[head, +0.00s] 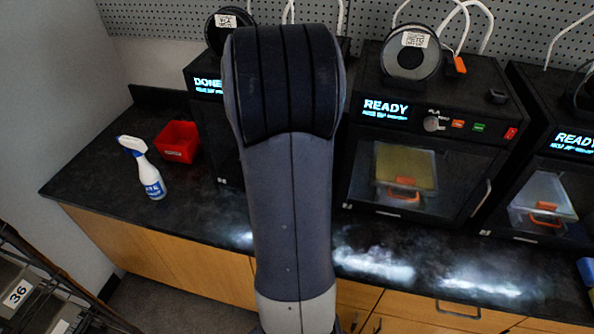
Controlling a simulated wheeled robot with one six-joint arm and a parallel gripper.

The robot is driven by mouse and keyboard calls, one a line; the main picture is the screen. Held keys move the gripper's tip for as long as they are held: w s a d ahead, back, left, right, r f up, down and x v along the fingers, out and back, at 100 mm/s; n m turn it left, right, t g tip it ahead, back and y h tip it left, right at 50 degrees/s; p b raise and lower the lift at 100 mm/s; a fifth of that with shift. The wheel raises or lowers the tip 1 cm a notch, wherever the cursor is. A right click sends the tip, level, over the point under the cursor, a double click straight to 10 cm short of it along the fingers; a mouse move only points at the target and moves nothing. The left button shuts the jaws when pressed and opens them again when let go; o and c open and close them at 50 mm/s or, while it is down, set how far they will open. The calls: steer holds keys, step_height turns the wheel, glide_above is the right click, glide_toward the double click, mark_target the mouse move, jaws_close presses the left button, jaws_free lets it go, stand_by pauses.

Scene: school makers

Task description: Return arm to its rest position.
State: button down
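My arm (290,200) stands upright in the middle of the head view. Its dark ribbed upper joint reaches up in front of the printers. My gripper is not visible in this view, so I cannot see whether it holds anything.
A black counter (95,175) runs across, with a spray bottle (145,170) and a red bin (178,141) at the left. Several 3D printers stand along it; the middle one (430,130) reads READY. A rack (40,290) is at lower left.

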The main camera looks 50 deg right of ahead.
steer(key=shift+s+v, duration=0.15)
steer(key=shift+v, duration=0.65)
steer(key=shift+s+v, duration=0.1)
steer(key=shift+v, duration=0.75)
steer(key=shift+a+f, duration=0.1)
steer(key=shift+a, duration=0.05)
steer(key=d+f+p, duration=0.1)
steer(key=d+f, duration=0.4)
steer(key=f, duration=0.4)
steer(key=shift+s+d+f, duration=0.3)
steer(key=shift+s+d, duration=0.1)
steer(key=shift+w, duration=0.1)
